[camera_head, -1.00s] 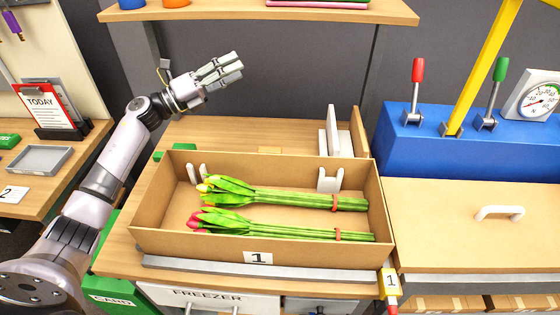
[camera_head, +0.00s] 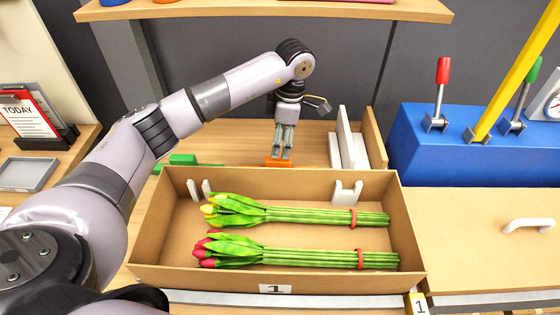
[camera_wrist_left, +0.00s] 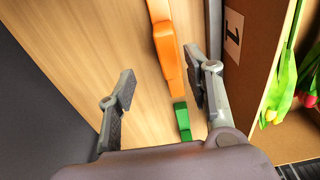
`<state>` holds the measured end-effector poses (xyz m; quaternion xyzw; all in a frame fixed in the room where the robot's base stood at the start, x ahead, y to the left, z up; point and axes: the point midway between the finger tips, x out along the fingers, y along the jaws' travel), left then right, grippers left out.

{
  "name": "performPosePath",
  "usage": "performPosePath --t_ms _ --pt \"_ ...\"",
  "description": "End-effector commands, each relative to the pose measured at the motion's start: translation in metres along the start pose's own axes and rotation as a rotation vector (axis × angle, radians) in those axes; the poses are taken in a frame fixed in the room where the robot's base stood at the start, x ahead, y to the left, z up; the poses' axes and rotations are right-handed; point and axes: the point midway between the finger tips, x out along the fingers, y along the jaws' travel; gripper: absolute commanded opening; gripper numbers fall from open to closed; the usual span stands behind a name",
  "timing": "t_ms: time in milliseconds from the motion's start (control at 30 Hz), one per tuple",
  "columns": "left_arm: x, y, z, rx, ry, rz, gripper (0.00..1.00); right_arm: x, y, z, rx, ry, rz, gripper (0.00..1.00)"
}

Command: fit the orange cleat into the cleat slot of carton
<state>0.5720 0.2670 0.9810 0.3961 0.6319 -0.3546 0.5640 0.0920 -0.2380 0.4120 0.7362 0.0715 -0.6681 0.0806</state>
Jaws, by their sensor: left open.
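The orange cleat (camera_head: 278,163) lies on the wooden table behind the carton. My left gripper (camera_head: 281,155) points down over it, fingers open. In the left wrist view the open fingers (camera_wrist_left: 161,84) have a gap between them, and the orange cleat (camera_wrist_left: 168,55) lies just beyond that gap; I see no grip on it. The carton (camera_head: 350,282) is open-topped, with a white forked bracket (camera_head: 347,191) and a pair of white prongs (camera_head: 200,189) along its inner back wall. I cannot tell which is the cleat slot. My right gripper is not in view.
Two tulip bunches, yellow (camera_head: 300,214) and red (camera_head: 300,255), lie in the carton. A green piece (camera_head: 178,160) lies behind its left corner. White and brown upright panels (camera_head: 346,140) stand right of the gripper. A blue lever box (camera_head: 440,165) stands farther right.

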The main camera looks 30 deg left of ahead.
Motion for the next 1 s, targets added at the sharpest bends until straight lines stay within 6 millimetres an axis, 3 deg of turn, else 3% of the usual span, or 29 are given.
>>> performPosePath --t_ms 433,600,867,1000 --pt "0.051 -0.011 -0.003 0.0 0.011 -0.007 0.47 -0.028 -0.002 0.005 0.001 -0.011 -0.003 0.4" --pt "0.071 -0.01 -0.001 0.0 0.008 -0.003 0.47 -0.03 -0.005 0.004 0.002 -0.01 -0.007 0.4" --pt "0.075 -0.009 -0.002 0.0 0.007 -0.001 0.47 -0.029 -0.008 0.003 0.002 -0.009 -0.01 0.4" --pt "0.075 -0.009 -0.002 0.0 0.007 -0.001 0.37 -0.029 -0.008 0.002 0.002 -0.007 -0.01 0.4"
